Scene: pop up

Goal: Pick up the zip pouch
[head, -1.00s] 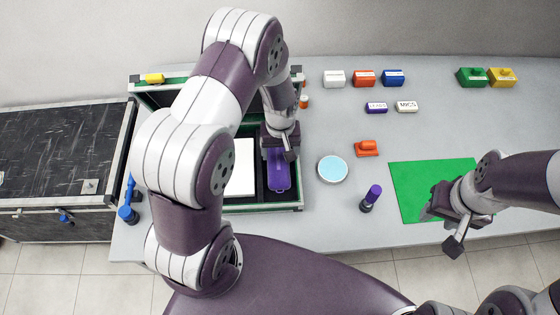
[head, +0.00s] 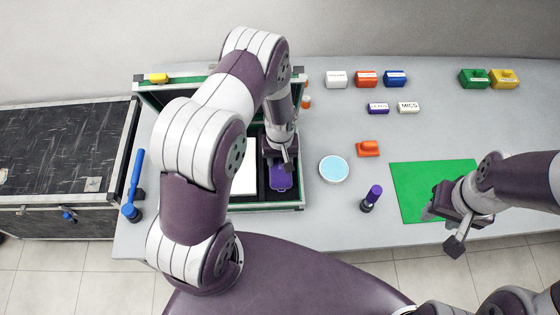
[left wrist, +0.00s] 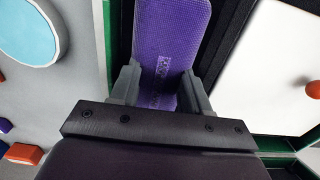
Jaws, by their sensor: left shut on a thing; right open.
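The purple zip pouch (head: 281,180) is in the right front compartment of the green-edged case (head: 250,207). My left gripper (head: 279,158) reaches down into that compartment and is shut on the pouch. In the left wrist view the pouch (left wrist: 172,40) lies between the two grey fingers (left wrist: 160,88), with faint lettering on it. Whether the pouch is clear of the compartment floor I cannot tell.
A white item (head: 245,181) lies in the compartment to the left. A round blue-topped tin (head: 333,168), a purple-capped cylinder (head: 371,198) and an orange block (head: 367,149) stand right of the case. Labelled blocks line the back. A blue-handled tool (head: 135,185) lies left.

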